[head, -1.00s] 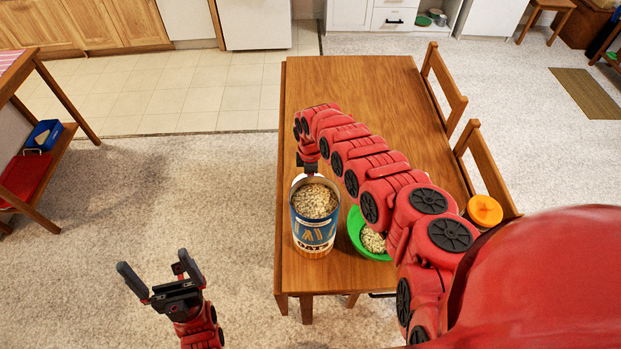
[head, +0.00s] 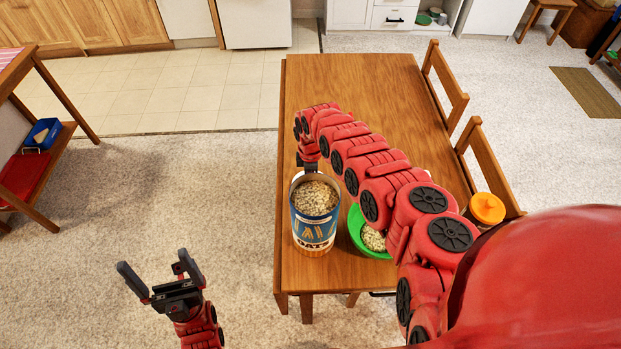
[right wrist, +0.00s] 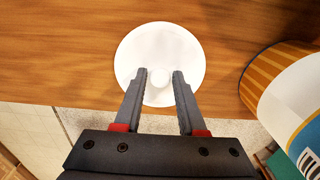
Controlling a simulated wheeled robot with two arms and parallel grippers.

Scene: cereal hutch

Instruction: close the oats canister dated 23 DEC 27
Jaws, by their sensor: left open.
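The oats canister (head: 315,228), blue and white with a wood-coloured base, stands upright on the table with its top open and oats showing inside. Its date cannot be read. It also shows at the right of the right wrist view (right wrist: 292,95). A round white lid (right wrist: 160,42) with a small knob lies over the wooden top in the right wrist view, beside the canister. My right gripper (right wrist: 159,73) is open, with a finger on each side of the knob; contact cannot be told. In the head view it is behind the canister, largely hidden. My left gripper (head: 160,278) is open and empty, left of the table.
A green bowl (head: 357,232) of oats is just right of the canister, partly under my right arm. A jar with an orange lid (head: 487,208) stands at the table's right. Chairs (head: 487,165) line the right side. The table's far half (head: 350,80) is clear.

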